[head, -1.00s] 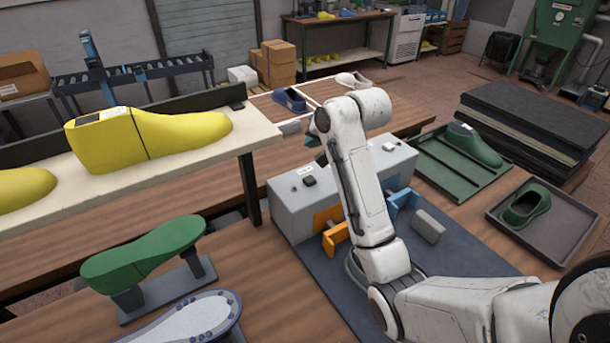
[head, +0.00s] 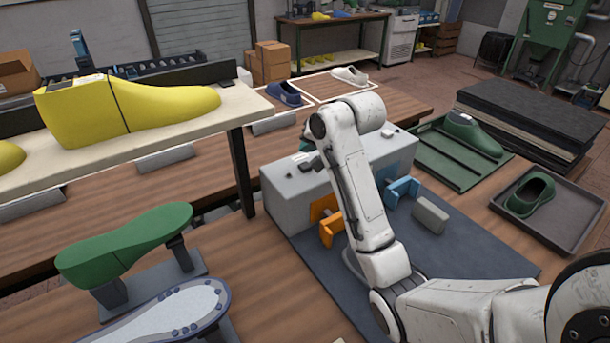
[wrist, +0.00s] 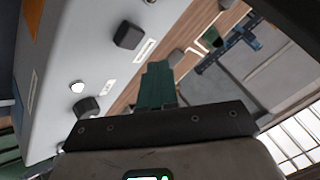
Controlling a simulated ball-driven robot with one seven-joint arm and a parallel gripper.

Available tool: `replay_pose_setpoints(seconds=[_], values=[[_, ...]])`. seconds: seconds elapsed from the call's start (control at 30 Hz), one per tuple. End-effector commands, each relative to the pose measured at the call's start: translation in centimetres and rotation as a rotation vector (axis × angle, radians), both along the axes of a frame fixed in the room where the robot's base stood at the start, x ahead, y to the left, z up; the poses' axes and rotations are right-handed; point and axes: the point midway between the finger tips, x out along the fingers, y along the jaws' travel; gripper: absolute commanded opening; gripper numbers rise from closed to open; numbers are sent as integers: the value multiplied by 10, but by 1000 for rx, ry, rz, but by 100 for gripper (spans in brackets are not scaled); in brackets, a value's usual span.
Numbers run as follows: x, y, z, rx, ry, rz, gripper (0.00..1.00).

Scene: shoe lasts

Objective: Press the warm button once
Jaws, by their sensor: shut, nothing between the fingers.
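A grey machine box (head: 285,190) stands on a dark mat, with orange pads (head: 326,228) on its front left and blue pads (head: 402,190) on its front right. A dark button (head: 305,166) is on its top near the left end. In the wrist view the box (wrist: 75,45) bears a dark button (wrist: 128,35) nearest the orange part, a small white button (wrist: 77,87) and another dark button (wrist: 87,107). The labels are too small to read. My gripper (wrist: 158,70) is shut and empty, apart from the buttons in the picture; in the head view my arm partly hides it.
A raised shelf with a yellow shoe last (head: 130,110) stands left of the box. A green tray (head: 430,165) and a dark tray (head: 500,205) are at right. A grey block (head: 431,215) lies on the mat.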

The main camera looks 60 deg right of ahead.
Motion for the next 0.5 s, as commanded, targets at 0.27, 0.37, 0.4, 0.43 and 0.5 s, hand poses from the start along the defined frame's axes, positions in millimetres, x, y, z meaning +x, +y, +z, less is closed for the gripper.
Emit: replay_pose_setpoints(seconds=[0.27,0.37,0.4,0.43,0.5], values=[[0,0,-22,2,1,-1,0],[0,0,-22,1,1,-1,0],[0,0,-22,1,1,-1,0],[0,0,-22,1,1,-1,0],[0,0,-22,1,1,-1,0]])
